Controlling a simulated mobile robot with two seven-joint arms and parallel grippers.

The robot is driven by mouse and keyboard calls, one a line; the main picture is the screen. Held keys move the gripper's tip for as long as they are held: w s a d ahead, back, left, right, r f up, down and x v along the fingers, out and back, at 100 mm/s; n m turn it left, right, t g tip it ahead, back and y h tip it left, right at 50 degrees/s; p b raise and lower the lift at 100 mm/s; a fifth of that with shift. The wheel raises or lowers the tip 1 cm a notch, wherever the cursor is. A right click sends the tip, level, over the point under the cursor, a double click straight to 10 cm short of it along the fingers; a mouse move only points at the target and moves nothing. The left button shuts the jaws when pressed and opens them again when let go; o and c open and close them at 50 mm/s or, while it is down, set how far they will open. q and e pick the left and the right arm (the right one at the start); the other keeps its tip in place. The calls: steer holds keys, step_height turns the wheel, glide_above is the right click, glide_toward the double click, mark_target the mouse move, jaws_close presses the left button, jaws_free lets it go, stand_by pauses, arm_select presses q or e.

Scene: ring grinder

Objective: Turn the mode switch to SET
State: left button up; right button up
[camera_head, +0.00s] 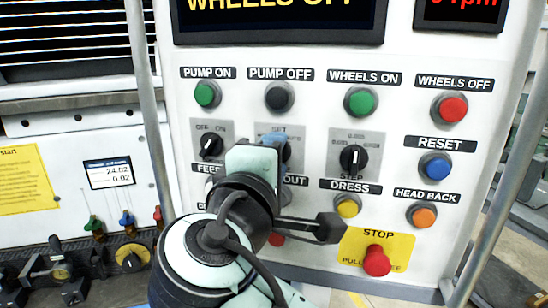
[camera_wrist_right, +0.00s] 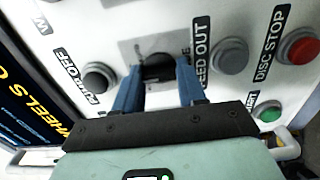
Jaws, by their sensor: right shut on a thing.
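The mode switch's grey plate (camera_head: 268,129), with part of the word SET showing at its top, sits on the white panel in the head view. Its knob is hidden there behind my right gripper (camera_head: 279,147). In the wrist view the dark knob (camera_wrist_right: 158,68) sits between the two blue fingers of my right gripper (camera_wrist_right: 156,80), one on each side. The gripper is shut on the knob. I cannot tell which way the knob points. My left gripper is in neither view.
The PUMP OFF button (camera_head: 279,96) is just above the switch. An OFF/ON switch (camera_head: 211,146) is to its left and a STEP switch (camera_head: 353,158) to its right. The red STOP button (camera_head: 377,261) is at lower right. The WHEELS OFF display (camera_head: 280,20) is above.

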steer(key=o, duration=1.1)
steer(key=shift+c, duration=0.2)
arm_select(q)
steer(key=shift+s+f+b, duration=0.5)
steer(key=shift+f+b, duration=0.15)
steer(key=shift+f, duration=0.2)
arm_select(e)
steer(key=v, duration=1.3)
steer(key=shift+s, duration=0.15)
steer(key=shift+a, duration=0.1)
